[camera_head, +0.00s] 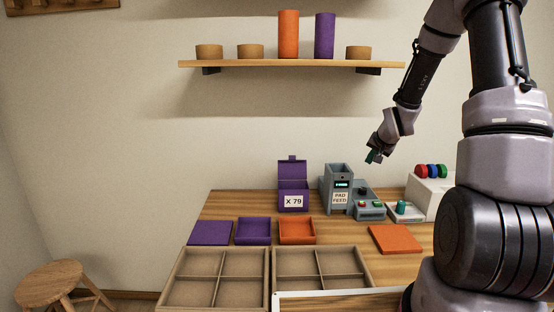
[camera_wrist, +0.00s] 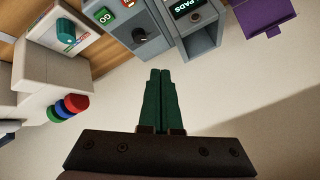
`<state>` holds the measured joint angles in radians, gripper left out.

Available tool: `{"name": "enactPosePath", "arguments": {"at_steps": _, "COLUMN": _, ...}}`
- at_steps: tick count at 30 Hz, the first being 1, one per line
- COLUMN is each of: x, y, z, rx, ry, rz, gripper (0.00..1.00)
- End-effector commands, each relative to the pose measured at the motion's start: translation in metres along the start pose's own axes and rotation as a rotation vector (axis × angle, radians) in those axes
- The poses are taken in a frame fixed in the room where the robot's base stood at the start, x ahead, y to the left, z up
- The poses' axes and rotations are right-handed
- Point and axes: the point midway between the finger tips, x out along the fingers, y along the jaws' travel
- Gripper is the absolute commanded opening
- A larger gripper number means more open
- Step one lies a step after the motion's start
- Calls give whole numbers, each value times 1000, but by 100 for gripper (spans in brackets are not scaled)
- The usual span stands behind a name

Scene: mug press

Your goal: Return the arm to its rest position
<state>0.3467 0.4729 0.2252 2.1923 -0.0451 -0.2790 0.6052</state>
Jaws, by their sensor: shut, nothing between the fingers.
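My gripper (camera_head: 373,157) is raised in front of the wall, above the grey machine at the back of the table in the head view. In the wrist view its two green fingers (camera_wrist: 160,100) are together with nothing between them. The arm comes down from the upper right, bent, with the gripper pointing down and left. The grey pad feed machine (camera_head: 338,188) stands below the gripper and apart from it. In the wrist view its dark display (camera_wrist: 188,8) shows beyond the fingertips.
A control box (camera_head: 369,209) and a white unit with coloured knobs (camera_head: 425,190) stand right of the feeder. A purple bin (camera_head: 293,187), orange tray (camera_head: 297,231), and divided wooden trays (camera_head: 270,280) are on the table. A shelf (camera_head: 290,63) with cups is above left.

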Motion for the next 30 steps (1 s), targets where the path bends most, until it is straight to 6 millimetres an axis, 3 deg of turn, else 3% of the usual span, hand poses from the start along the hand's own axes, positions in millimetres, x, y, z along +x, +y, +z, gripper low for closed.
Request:
{"name": "enactPosePath", "arguments": {"at_steps": 1, "x": -27, "y": -11, "z": -7, "rx": -24, "ry": 7, "rz": 10, "gripper": 0}}
{"name": "enactPosePath", "arguments": {"at_steps": 4, "x": -74, "y": -23, "z": -12, "rx": -59, "ry": 0, "rz": 39, "gripper": 0}}
{"name": "enactPosePath", "arguments": {"at_steps": 10, "x": -170, "y": -42, "z": -4, "rx": -108, "ry": -19, "rz": 71, "gripper": 0}}
{"name": "enactPosePath", "arguments": {"at_steps": 16, "x": -263, "y": -52, "z": 23, "rx": -134, "ry": -52, "rz": 63, "gripper": 0}}
{"name": "enactPosePath", "arguments": {"at_steps": 21, "x": -335, "y": -52, "z": 61, "rx": -149, "ry": -93, "rz": 22, "gripper": 0}}
{"name": "enactPosePath", "arguments": {"at_steps": 25, "x": -378, "y": -49, "z": 92, "rx": -162, "ry": -129, "rz": -23, "gripper": 0}}
{"name": "enactPosePath", "arguments": {"at_steps": 30, "x": -410, "y": -44, "z": 120, "rx": -173, "ry": -166, "rz": -71, "gripper": 0}}
